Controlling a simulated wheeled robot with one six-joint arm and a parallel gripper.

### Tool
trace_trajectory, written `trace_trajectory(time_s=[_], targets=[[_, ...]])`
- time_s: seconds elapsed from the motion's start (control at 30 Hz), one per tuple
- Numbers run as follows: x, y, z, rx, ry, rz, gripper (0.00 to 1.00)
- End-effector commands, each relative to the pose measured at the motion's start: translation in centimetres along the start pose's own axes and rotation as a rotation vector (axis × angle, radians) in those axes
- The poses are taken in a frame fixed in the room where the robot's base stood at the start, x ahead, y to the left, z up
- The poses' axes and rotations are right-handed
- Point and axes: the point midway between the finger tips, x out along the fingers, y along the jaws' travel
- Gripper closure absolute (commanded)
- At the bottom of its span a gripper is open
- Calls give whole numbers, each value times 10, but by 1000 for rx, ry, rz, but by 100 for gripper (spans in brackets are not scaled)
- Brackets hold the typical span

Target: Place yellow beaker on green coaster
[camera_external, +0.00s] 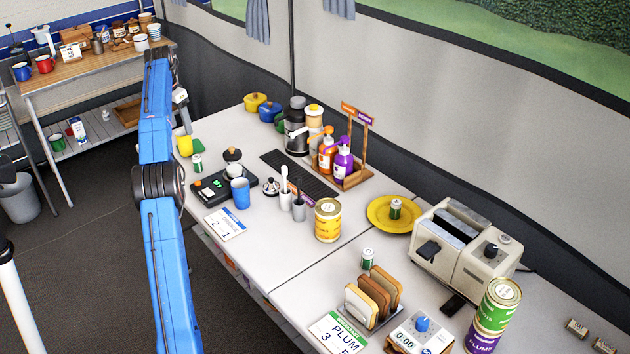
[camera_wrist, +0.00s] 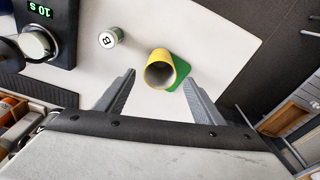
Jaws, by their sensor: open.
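The yellow beaker (camera_wrist: 158,69) stands on the white table in the wrist view, its open mouth facing the camera. The green coaster (camera_wrist: 179,78) shows from under or behind its right side; I cannot tell whether the beaker rests on it fully, partly or only beside it. In the external view the beaker (camera_external: 184,146) is at the table's far left end, with a little of the coaster (camera_external: 199,146) to its right. My gripper (camera_wrist: 159,78) is open and empty, one finger on each side of the beaker in the picture, with visible gaps. It also shows above the beaker externally (camera_external: 184,125).
A small green-and-white can (camera_wrist: 110,37) stands left of the beaker in the wrist view. A blue cup (camera_external: 240,193) and condiment bottles stand farther right. The table's edge lies close beyond the coaster.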

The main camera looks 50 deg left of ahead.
Motion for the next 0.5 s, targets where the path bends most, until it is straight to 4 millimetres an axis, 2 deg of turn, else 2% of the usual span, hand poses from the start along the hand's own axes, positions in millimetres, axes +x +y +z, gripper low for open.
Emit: trace_trajectory(time_s=[0.2, 0.5], targets=[[-25, -1, 0, 0, 0, 0, 38], [-38, 0, 0, 0, 0, 0, 38]])
